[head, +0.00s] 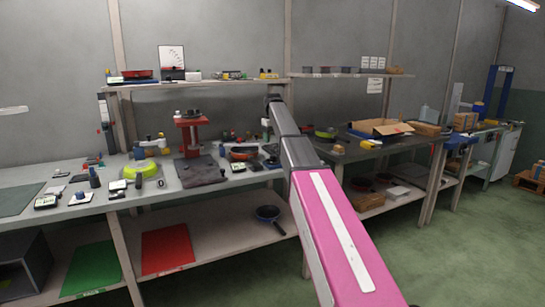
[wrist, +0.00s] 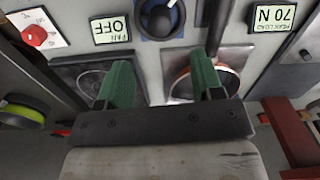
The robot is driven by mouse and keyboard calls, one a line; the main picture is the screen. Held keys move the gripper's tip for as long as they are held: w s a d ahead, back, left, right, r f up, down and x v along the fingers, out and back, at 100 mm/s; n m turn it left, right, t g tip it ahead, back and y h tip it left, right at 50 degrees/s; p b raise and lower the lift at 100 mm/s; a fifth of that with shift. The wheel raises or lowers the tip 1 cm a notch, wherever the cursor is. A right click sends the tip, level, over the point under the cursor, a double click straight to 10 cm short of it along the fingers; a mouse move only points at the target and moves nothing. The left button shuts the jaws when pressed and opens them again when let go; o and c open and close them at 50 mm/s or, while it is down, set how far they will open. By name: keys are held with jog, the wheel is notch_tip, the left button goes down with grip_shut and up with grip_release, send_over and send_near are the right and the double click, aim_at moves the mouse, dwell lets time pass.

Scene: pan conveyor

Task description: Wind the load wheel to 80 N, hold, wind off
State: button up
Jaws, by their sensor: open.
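In the wrist view, my gripper (wrist: 162,82) is open, with two green fingers apart and nothing between them. Beyond the fingertips is a dark round knob with a blue rim (wrist: 160,18); I cannot tell whether it is the load wheel. A display reading 70 N, apparently labelled peak load (wrist: 272,17), is upside down at the upper right. A second upside-down display reads PAN OFF (wrist: 110,30). In the head view my arm reaches to the back of the bench, and the gripper itself cannot be made out.
A red knob on a white plate (wrist: 36,34) is at the wrist view's upper left. A red stand (wrist: 290,135) is at its right edge. A shelf (head: 205,84) runs above.

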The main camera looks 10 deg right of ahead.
aim_at(273, 159)
notch_tip(273, 159, down, 9)
jog(key=shift+r, duration=0.1)
dwell(0.4)
jog(key=c, duration=0.9)
